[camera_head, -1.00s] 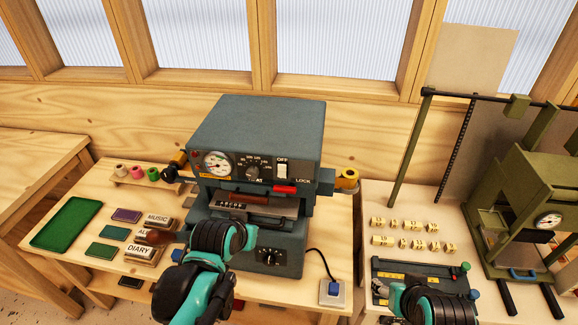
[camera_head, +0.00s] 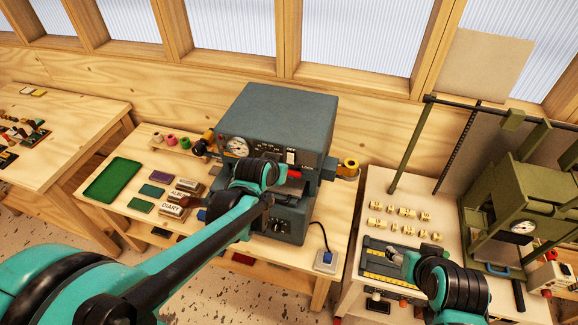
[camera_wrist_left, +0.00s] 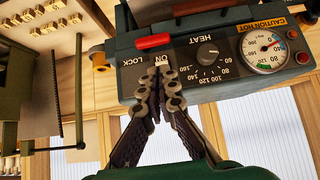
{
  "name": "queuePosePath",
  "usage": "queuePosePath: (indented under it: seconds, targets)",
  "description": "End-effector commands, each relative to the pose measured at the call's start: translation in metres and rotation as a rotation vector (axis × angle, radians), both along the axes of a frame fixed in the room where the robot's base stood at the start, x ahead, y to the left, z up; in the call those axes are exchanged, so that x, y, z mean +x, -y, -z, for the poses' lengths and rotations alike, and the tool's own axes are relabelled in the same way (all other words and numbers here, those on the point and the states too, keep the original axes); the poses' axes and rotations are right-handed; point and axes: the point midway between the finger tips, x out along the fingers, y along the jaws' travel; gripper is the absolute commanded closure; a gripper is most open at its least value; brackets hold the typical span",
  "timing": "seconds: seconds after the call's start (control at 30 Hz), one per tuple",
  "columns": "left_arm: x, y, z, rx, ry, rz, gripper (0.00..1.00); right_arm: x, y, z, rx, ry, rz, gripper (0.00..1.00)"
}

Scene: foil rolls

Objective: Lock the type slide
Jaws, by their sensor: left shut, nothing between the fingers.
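The stamping machine (camera_head: 283,115) stands on the left table, with a red lever (camera_head: 293,174) at the right of its front panel. In the left wrist view, which is turned upside down, the red lever (camera_wrist_left: 153,41) lies beside the LOCK label. My left gripper (camera_wrist_left: 160,70) is shut and empty, its tips in front of the panel by the ON label, a little apart from the lever in the picture. I cannot tell if it touches the panel. The type slide is hidden behind my left arm in the head view. My right gripper (camera_head: 395,254) is over the right table's composing tray.
Several brass type pieces (camera_head: 399,212) lie on the right table beside a green press (camera_head: 520,210).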

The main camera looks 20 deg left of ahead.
Motion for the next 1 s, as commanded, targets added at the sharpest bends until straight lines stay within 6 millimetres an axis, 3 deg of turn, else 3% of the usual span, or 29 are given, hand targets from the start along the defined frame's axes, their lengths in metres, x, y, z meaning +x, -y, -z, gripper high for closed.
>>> queuePosePath:
  seconds: [0.27, 0.7, 1.0]
  targets:
    - [0.005, 0.000, 0.005, 0.000, -0.001, 0.000, 1.00, 0.000, 0.000, 0.001, 0.000, 0.000, 0.000, 0.42]
    - [0.053, 0.002, 0.054, 0.000, 0.000, 0.000, 1.00, 0.000, 0.000, 0.007, 0.000, 0.000, 0.000, 0.42]
    - [0.070, 0.003, 0.070, 0.000, -0.001, 0.000, 1.00, 0.000, 0.000, 0.007, 0.000, 0.000, 0.000, 0.42]
